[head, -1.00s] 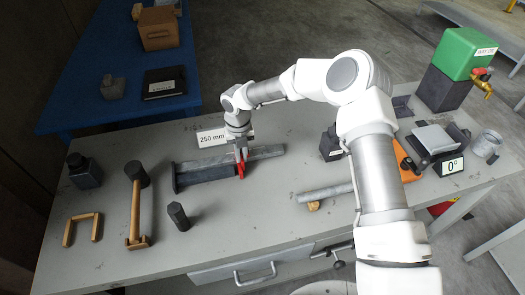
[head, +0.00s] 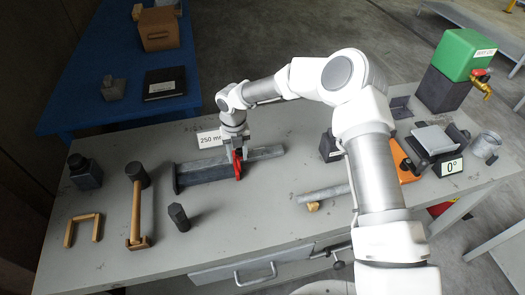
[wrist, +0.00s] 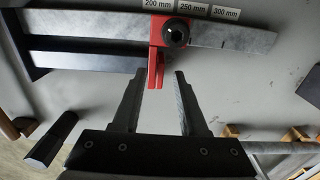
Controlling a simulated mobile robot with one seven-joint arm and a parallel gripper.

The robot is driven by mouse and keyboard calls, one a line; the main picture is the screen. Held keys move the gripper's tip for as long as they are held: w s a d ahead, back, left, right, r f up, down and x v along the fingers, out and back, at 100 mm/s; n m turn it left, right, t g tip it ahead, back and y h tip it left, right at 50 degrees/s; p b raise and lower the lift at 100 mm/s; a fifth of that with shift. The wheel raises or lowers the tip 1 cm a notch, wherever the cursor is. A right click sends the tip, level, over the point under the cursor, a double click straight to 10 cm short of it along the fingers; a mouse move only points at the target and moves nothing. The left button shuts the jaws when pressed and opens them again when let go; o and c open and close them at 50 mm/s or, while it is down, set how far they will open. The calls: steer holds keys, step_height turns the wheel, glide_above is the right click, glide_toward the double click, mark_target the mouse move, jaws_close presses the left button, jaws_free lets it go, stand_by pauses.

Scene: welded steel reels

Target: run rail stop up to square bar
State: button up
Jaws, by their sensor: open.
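The rail stop (head: 238,165) is red; the wrist view shows it (wrist: 157,50) with a black knob on the pale steel rail (wrist: 240,38). In the head view the rail (head: 266,153) runs right of the stop. The dark square bar (head: 205,175) lies alongside the rail, left of the stop; in the wrist view its right end (wrist: 100,60) comes close to the stop's red tab. I cannot tell whether they touch. My gripper (wrist: 161,74) is open, its fingertips on either side of the tab's lower end, with gaps showing. In the head view my gripper (head: 236,146) is over the stop.
A dark hexagonal post (head: 179,217), a wooden-handled mallet (head: 136,210) and a wooden bracket (head: 83,229) stand left and in front. A round bar (head: 322,194) lies to the right. The front middle of the bench is clear.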

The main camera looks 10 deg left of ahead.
mark_target(238, 159)
steer(key=shift+r+p, duration=1.55)
steer(key=shift+r, duration=1.5)
